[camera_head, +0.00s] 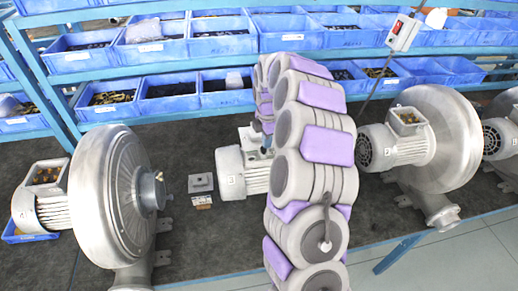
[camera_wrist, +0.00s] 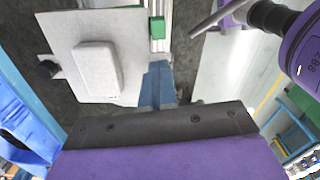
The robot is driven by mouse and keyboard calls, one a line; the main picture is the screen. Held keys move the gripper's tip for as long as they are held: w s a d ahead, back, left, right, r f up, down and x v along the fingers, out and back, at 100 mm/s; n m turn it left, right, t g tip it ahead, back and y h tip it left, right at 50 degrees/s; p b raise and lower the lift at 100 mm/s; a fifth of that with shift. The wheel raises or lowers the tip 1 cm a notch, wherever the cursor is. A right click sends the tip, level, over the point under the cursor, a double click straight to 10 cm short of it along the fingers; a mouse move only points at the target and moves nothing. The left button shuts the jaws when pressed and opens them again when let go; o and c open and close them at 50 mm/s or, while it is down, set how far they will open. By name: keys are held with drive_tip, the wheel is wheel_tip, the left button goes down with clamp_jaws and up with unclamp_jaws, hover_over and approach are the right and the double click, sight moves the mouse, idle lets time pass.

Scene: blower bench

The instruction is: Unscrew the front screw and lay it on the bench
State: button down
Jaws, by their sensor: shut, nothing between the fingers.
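The middle blower motor (camera_head: 230,172) is grey-white and finned, and lies on the dark bench (camera_head: 180,232). My purple and grey arm hides its right part. My gripper (camera_head: 264,150) points down at the top of this motor, and its fingers are shut and empty. In the wrist view, the shut fingers (camera_wrist: 158,70) are beside a pale plate (camera_wrist: 65,30) with a raised rounded block (camera_wrist: 97,70). A green block (camera_wrist: 157,27) is just beyond the fingertips. I cannot pick out the front screw in either view; it is hidden or too small.
A large blower (camera_head: 100,190) stands at left and another (camera_head: 450,145) at right. A small grey cover (camera_head: 200,182) lies on the bench left of the middle motor. Blue bins (camera_head: 165,90) line the shelves behind. Bare bench is free left of the middle motor.

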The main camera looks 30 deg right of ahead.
drive_tip(key=n+p, duration=0.1)
drive_tip(key=n, duration=0.3)
drive_tip(key=shift+d+f+p, duration=0.1)
drive_tip(key=shift+d+p, duration=0.25)
drive_tip(key=shift+d, duration=0.05)
drive_tip(key=shift+a+n, duration=0.4)
drive_tip(key=shift+a, duration=0.45)
drive_tip(key=c, duration=1.7)
unclamp_jaws()
drive_tip(key=shift+d, duration=0.2)
